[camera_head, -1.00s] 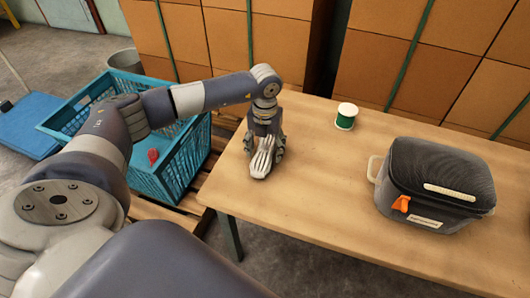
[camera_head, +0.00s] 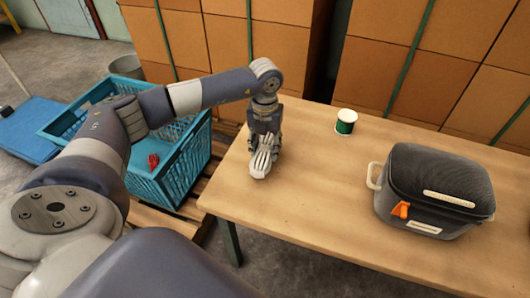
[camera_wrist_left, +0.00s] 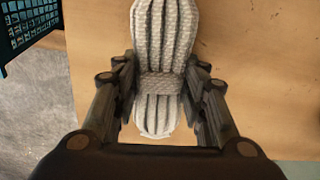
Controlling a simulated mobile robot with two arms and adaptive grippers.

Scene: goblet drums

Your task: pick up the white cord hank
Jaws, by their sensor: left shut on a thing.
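The white cord hank (camera_head: 261,163) is a bundle of pale braided strands at the left end of the wooden table. My left gripper (camera_head: 265,146) points down over it and is shut on it. In the left wrist view the hank (camera_wrist_left: 165,35) runs lengthwise between the two fingers of the gripper (camera_wrist_left: 160,100), with its wrapped middle between them. The fingers hide part of the hank in the head view. I cannot tell whether the hank touches the table. My right gripper is not in view.
The wooden table (camera_head: 300,215) has free room in the middle. A green spool (camera_head: 345,122) with white ends stands toward the back. A dark lidded box (camera_head: 432,188) with an orange latch stands at the right. A blue crate (camera_head: 185,165) holding a red item (camera_head: 153,161) is left of the table.

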